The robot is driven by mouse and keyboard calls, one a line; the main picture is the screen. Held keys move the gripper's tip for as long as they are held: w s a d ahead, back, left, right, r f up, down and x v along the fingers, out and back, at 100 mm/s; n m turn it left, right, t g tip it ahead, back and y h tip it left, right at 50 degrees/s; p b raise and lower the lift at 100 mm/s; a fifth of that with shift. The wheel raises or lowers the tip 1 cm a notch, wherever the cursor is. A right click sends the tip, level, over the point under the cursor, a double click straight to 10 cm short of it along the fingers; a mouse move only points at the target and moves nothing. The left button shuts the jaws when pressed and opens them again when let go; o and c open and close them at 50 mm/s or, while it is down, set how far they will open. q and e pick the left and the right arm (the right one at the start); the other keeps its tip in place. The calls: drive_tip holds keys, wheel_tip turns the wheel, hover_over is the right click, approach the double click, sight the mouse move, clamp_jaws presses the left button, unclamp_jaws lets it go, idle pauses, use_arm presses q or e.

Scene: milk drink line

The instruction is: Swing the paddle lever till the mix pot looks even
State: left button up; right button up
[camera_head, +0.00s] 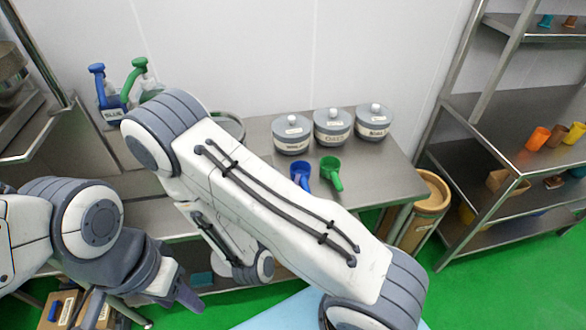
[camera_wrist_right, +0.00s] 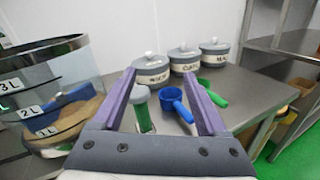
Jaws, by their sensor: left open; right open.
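The clear mix pot (camera_wrist_right: 40,95) stands at the left in the right wrist view, with litre marks on its wall. An upright green and white handle with a grey top, seemingly the paddle lever (camera_wrist_right: 142,108), shows between the fingers of my right gripper (camera_wrist_right: 159,74). That gripper is open, its left finger close beside the handle; I cannot tell whether they touch. In the head view my right arm hides most of the pot. My left gripper (camera_head: 188,296) is open and empty, low at the left.
Three lidded grey pots (camera_head: 332,127) stand at the back of the steel table (camera_head: 385,178). A blue scoop (camera_head: 300,176) and a green scoop (camera_head: 331,173) lie before them. Blue and green bottles (camera_head: 110,103) stand at the left. A shelf rack (camera_head: 510,115) is at the right.

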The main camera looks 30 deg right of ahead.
drive_tip(key=shift+s+d+r+p, duration=0.85)
drive_tip(key=shift+s+d+p, duration=0.2)
drive_tip(key=shift+p, duration=0.95)
